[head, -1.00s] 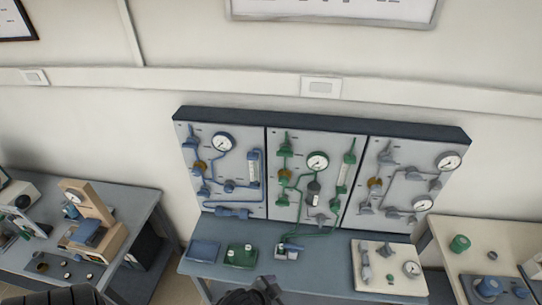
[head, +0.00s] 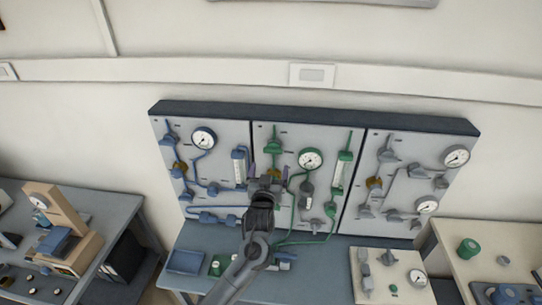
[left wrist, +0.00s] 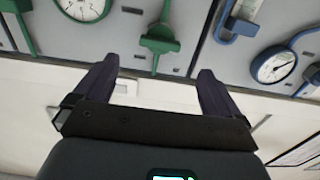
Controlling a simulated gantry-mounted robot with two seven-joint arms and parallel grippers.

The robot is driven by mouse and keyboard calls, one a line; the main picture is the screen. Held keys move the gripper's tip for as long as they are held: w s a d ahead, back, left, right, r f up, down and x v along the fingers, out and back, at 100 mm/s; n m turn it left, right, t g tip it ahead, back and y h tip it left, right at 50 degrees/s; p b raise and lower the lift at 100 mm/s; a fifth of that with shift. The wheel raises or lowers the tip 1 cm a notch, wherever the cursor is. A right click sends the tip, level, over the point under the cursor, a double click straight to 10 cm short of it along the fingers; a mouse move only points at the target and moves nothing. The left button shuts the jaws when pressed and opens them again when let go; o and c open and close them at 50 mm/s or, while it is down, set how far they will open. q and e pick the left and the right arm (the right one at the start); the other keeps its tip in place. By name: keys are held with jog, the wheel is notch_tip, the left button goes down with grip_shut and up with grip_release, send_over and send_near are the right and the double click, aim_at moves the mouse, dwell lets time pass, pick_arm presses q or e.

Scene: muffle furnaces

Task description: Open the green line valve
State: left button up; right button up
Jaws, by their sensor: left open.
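The middle wall panel (head: 330,215) carries the green line, with a green valve (head: 274,145) at its upper left. In the left wrist view the green valve (left wrist: 160,38) appears beyond and between my fingertips, apart from them. My left gripper (head: 265,174) is in front of the panel's left side, below that valve in the head view. It is open and empty; both dark fingers (left wrist: 158,66) show spread in the left wrist view. My left gripper and arm hide the panel's lower left parts. My right gripper is not in view.
A blue-line panel (head: 225,165) with a gauge (head: 204,138) and a flowmeter (head: 239,167) adjoins on the left. A grey-line panel (head: 400,205) adjoins on the right. The bench (head: 320,265) below carries a blue tray (head: 185,261) and a white fixture board (head: 375,285).

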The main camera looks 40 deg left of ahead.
aim_at(273, 152)
pick_arm(q)
jog(key=p+x, duration=0.1)
jog(key=x, duration=0.8)
jog(key=shift+w+a, duration=0.1)
jog(key=c, duration=1.1)
jog(key=shift+o, duration=0.2)
